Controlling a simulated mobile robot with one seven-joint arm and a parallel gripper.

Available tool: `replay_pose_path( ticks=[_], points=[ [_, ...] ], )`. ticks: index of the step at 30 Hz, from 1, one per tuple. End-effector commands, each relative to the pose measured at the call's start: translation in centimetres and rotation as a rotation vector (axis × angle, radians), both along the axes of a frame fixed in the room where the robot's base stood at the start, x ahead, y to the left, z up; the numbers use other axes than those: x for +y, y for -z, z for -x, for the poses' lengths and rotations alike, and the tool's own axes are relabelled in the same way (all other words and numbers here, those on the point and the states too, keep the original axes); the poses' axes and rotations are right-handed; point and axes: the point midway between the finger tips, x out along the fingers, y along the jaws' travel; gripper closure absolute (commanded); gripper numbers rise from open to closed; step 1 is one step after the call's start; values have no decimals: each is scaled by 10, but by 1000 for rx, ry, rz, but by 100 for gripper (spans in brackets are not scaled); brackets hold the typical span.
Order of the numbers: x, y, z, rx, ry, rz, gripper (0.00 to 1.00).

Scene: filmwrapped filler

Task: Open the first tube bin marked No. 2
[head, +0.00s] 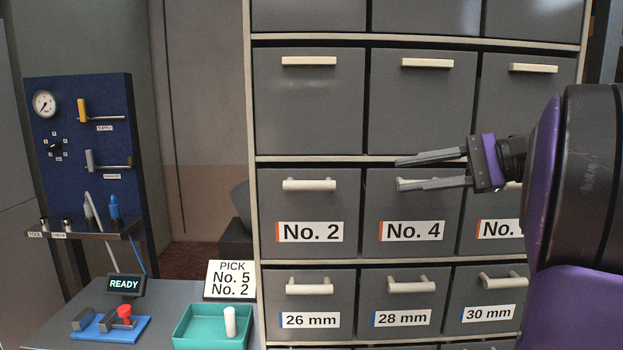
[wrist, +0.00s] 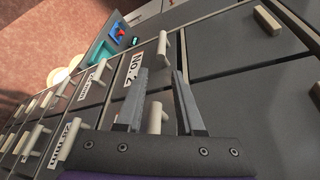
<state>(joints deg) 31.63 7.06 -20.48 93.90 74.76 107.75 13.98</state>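The bin marked No. 2 (head: 310,205) is a grey drawer front with a pale bar handle (head: 309,185) above its label. It looks shut, in the row above the mm-marked bins. In the wrist view its label (wrist: 132,67) and handle (wrist: 162,48) show beyond the fingers. My gripper (head: 398,174) is open and empty, fingers pointing left. It is in front of the No. 4 bin (head: 412,213), to the right of the No. 2 bin, and partly covers the No. 4 handle (head: 405,185). In the wrist view a handle (wrist: 154,118) shows between the fingers (wrist: 160,82).
Bins marked 26 mm (head: 310,301) and 28 mm (head: 404,300) sit below. A counter at lower left holds a teal tray (head: 212,342) with a white cylinder (head: 230,321), a PICK sign (head: 231,279) and a READY display (head: 126,284). A blue gauge panel (head: 85,150) stands behind.

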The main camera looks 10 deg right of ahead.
Motion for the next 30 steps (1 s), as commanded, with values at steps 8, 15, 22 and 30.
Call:
replay_pose_path(
  ticks=[8, 15, 22, 30],
  points=[
    [11, 3, -5, 19, 9, -35, 63],
    [53, 14, -30, 19, 8, -35, 63],
    [95, 25, -56, 20, 8, -33, 63],
    [131, 34, -79, 19, 10, -32, 63]
  ],
)
